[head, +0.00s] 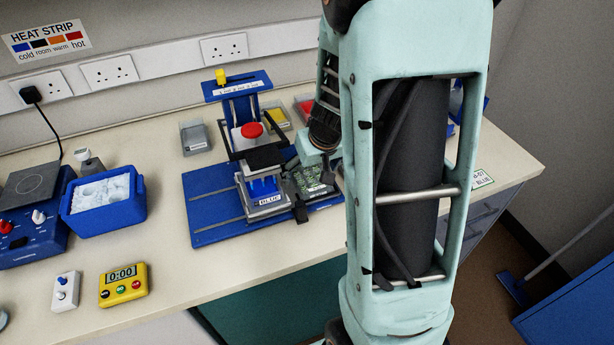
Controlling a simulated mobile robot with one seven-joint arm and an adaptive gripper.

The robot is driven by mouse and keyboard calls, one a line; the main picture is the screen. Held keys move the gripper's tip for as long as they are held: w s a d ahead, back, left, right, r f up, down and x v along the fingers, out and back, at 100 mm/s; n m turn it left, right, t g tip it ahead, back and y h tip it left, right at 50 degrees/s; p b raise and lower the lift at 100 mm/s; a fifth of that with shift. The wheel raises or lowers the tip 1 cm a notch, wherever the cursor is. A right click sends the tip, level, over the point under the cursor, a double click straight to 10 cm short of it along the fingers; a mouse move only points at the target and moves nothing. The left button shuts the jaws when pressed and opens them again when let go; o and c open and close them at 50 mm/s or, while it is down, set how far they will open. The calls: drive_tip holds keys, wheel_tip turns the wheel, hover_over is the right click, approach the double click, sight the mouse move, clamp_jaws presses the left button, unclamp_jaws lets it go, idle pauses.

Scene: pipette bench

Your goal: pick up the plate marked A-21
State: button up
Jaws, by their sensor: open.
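A small plate with a greenish, dotted top (308,181) is at the right end of the blue board, beside the stand with the red knob. I cannot read a marking A-21 on it or anywhere else. My gripper (308,186) points down at this plate, with dark finger parts close around it; it is open. Whether the fingers touch the plate cannot be told. My arm hides part of the gripper and the bench behind it.
A blue stand with a red knob (252,130) rises on the blue board (213,207), close left of my gripper. An ice box (105,205), a yellow timer (123,285) and a hot plate (32,220) stand at left. Small trays (195,138) lie behind. The front bench middle is clear.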

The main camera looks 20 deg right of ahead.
sight(312, 180)
drive_tip(key=shift+w+f, duration=0.25)
drive_tip(key=shift+f, duration=0.25)
drive_tip(key=shift+r, duration=0.1)
drive_tip(key=shift+s, duration=0.1)
drive_tip(key=shift+c, duration=0.2)
drive_tip(key=c, duration=1.2)
drive_tip(key=shift+r, duration=0.15)
drive_tip(key=shift+d+r, duration=0.1)
drive_tip(key=shift+r, duration=0.05)
wheel_tip(312, 180, up, 12)
drive_tip(key=p, duration=0.3)
drive_tip(key=d+b, duration=0.2)
drive_tip(key=d, duration=0.4)
drive_tip(key=d+b, duration=0.2)
drive_tip(key=d, duration=0.5)
drive_tip(key=d+f+b, duration=0.1)
drive_tip(key=d+b, duration=0.1)
drive_tip(key=d, duration=0.4)
drive_tip(key=shift+d, duration=0.4)
